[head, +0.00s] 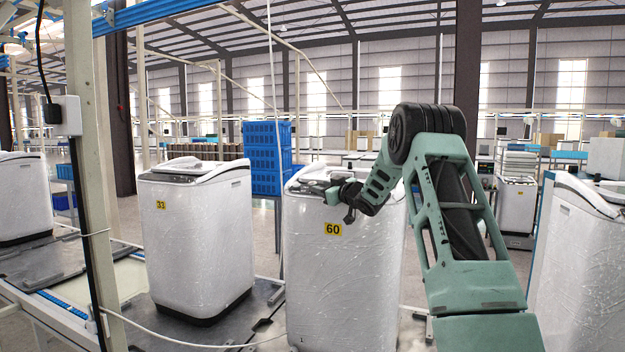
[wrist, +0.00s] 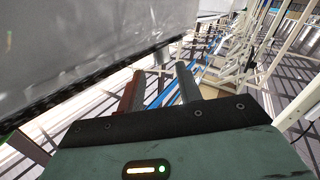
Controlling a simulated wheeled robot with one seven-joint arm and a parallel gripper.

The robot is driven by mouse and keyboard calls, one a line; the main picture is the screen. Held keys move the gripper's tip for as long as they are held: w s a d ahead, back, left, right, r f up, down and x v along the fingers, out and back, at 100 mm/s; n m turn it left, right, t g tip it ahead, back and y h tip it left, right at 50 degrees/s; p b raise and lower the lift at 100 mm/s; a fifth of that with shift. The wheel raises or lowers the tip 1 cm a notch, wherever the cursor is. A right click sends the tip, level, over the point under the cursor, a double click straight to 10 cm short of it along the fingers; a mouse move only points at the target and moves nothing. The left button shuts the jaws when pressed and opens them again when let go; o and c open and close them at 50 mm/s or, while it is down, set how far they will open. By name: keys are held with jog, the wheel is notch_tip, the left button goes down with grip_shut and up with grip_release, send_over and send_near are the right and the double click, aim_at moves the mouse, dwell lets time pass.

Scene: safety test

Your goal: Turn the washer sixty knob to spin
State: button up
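The washer marked 60 (head: 342,275) is a white, plastic-wrapped top-loader standing upright in the middle of the head view. Its yellow number label (head: 333,230) is on the front near the top. Its grey control panel (head: 311,184) is at the top rim, partly covered by my arm. I cannot make out the knob. My gripper (head: 340,192) is at the top front edge of this washer, close to the panel; I cannot tell whether it touches. In the wrist view, its two fingers (wrist: 158,86) stand apart with nothing between them.
Another white washer, marked 33 (head: 198,240), stands to the left on the line. More washers stand at the far left (head: 22,198) and right (head: 580,260). Blue crates (head: 268,158) are stacked behind. A post (head: 88,150) with a hanging cable stands at the left.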

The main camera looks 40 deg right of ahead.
aim_at(312, 184)
jog(key=w, duration=0.2)
jog(key=w+p, duration=0.1)
jog(key=w, duration=0.1)
jog(key=w+d+p, duration=0.1)
jog(key=w, duration=0.1)
jog(key=shift+w, duration=0.25)
jog(key=c, duration=0.6)
